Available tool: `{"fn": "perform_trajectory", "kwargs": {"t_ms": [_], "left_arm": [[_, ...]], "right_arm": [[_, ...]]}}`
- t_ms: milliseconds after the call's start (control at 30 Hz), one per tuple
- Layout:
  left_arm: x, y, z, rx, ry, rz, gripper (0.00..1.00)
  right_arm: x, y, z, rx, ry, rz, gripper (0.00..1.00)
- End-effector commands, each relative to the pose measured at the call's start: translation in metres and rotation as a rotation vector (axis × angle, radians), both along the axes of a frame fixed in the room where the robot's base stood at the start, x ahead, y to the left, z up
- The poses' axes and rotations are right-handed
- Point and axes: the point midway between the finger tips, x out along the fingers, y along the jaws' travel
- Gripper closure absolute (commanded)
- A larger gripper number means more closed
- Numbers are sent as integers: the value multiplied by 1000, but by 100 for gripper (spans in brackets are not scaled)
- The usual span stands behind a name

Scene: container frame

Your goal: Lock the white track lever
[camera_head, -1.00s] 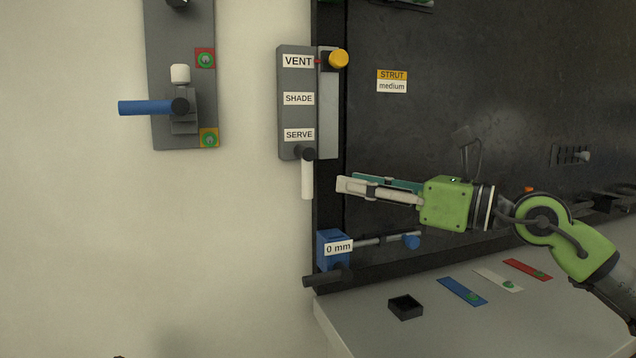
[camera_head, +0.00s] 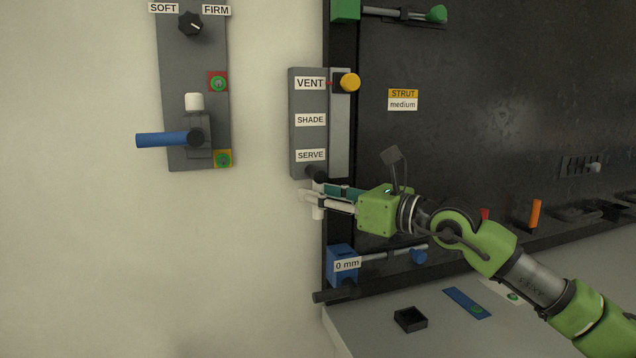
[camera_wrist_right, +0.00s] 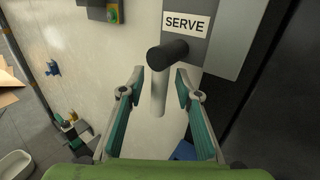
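The white track lever (camera_head: 318,213) hangs straight down from a black pivot (camera_head: 317,174) at the bottom of the grey panel marked VENT, SHADE and SERVE. In the right wrist view the white lever (camera_wrist_right: 158,92) stands between the two fingers, with a gap on each side. My right gripper (camera_head: 308,195) is at the lever, just below the pivot, and partly hides it in the head view. Its fingers are open in the wrist view (camera_wrist_right: 159,76). I cannot tell whether the lever is fully within the fingers' depth. My left gripper is not in view.
A yellow knob (camera_head: 350,82) is at the panel's top right. A blue block marked 0 mm (camera_head: 342,267) with a rod sits below the gripper. A blue lever (camera_head: 165,139) is on another wall panel to the left. The wall between them is clear.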

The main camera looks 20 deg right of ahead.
Motion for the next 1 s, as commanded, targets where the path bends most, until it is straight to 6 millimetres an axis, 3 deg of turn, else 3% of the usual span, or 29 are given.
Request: {"fn": "perform_trajectory", "kwargs": {"t_ms": [333, 367, 467, 500, 767, 1000], "left_arm": [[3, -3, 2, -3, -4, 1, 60], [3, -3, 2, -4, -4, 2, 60], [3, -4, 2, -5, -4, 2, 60], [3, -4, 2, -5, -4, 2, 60], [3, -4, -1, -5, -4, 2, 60], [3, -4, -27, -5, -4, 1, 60]], "right_arm": [[4, 3, -1, -1, -1, 0, 69], [4, 3, -1, -1, -1, 0, 72], [4, 3, -1, -1, -1, 0, 98], [4, 3, -1, -1, -1, 0, 100], [4, 3, -2, 9, -1, 0, 100], [4, 1, -7, 90, 1, 0, 100]]}}
